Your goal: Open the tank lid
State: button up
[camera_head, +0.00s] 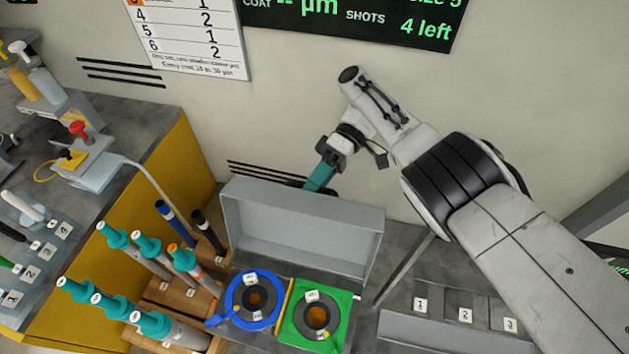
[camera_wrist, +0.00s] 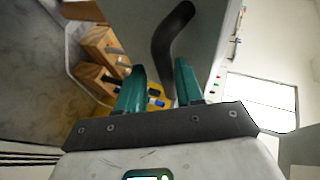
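The tank's grey lid (camera_head: 300,235) stands up at the back of the tank in the head view. In front of it, the blue ring (camera_head: 233,318) and the green ring (camera_head: 346,318) around two round openings are uncovered. In the wrist view the lid's grey face (camera_wrist: 130,20) carries a dark curved handle (camera_wrist: 160,42). My gripper (camera_head: 318,180) is behind the lid's top edge, with its teal fingers partly hidden. I see nothing held.
Wooden racks (camera_head: 172,292) with teal-capped rods stand left of the tank. A tray with slots numbered 1 to 3 (camera_head: 465,316) is at right. A yellow-sided bench (camera_head: 170,195) is at left. The wall is close behind my gripper.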

jog(key=shift+o, duration=0.7)
jog(key=shift+r, duration=0.15)
